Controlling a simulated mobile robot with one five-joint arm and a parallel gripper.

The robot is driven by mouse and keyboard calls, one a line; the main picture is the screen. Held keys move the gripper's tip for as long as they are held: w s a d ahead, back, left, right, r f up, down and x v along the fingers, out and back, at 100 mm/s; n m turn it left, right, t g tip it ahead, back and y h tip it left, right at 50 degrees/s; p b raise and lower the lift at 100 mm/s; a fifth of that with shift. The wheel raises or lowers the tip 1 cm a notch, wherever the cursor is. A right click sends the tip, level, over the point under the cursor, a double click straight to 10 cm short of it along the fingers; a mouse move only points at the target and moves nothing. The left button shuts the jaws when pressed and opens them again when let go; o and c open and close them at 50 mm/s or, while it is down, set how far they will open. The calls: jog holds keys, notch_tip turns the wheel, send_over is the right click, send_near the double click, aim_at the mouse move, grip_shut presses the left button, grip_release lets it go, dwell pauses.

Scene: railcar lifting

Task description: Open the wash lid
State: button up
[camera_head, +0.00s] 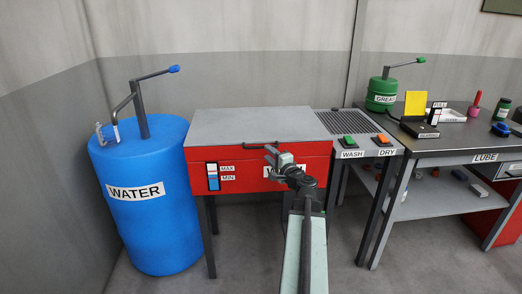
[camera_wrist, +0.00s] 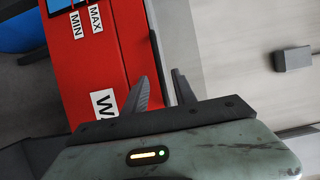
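The wash lid (camera_head: 235,124) is the flat grey top of a red wash box (camera_head: 243,175), and it lies closed. A thin dark handle (camera_head: 262,146) runs along the lid's front edge. In the wrist view the handle (camera_wrist: 157,55) shows as a dark bar beside the red front. My gripper (camera_head: 272,156) is in front of the box near the right part of the handle. In the wrist view my gripper (camera_wrist: 162,90) has its two fingers apart, with the bar's end reaching between them. Whether the fingers touch the bar cannot be told.
A blue water barrel (camera_head: 150,210) stands left of the box. Right of it are a grated panel with green WASH (camera_head: 349,140) and orange DRY (camera_head: 381,139) switches, and a LUBE table (camera_head: 450,142) with a green grease can (camera_head: 381,92). Open floor lies in front.

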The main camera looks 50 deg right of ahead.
aim_at(262, 148)
jog(key=x, duration=0.6)
jog(key=shift+w, duration=0.35)
grip_shut()
dwell(0.9)
